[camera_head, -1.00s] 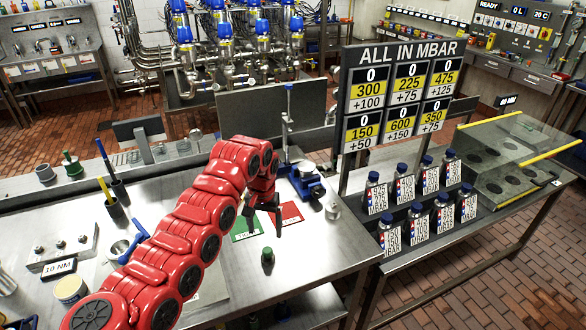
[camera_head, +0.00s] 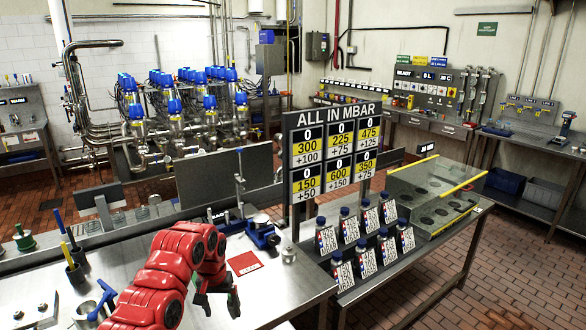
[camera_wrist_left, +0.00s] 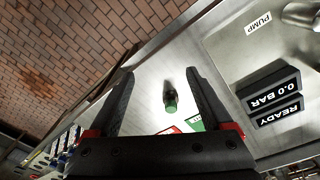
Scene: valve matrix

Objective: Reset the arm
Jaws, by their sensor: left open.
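My left gripper (camera_head: 214,296) hangs at the end of my red left arm, over the front part of the steel table (camera_head: 270,300). Its two dark fingers are spread wide in the left wrist view (camera_wrist_left: 160,75), with nothing held between them. A small dark fitting with a green end (camera_wrist_left: 170,101) stands on the table below and shows in the gap between the fingers. It also seems to show beside the gripper in the head view (camera_head: 233,301), partly hidden. My right gripper is not in view.
A red card (camera_head: 244,262) lies behind the gripper; a green card (camera_wrist_left: 196,123) shows in the wrist view. A blue vise-like tool (camera_head: 262,234) stands behind. The pressure board (camera_head: 337,150) and several labelled bottles (camera_head: 325,238) stand to the right. Pen cups (camera_head: 75,272) are left.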

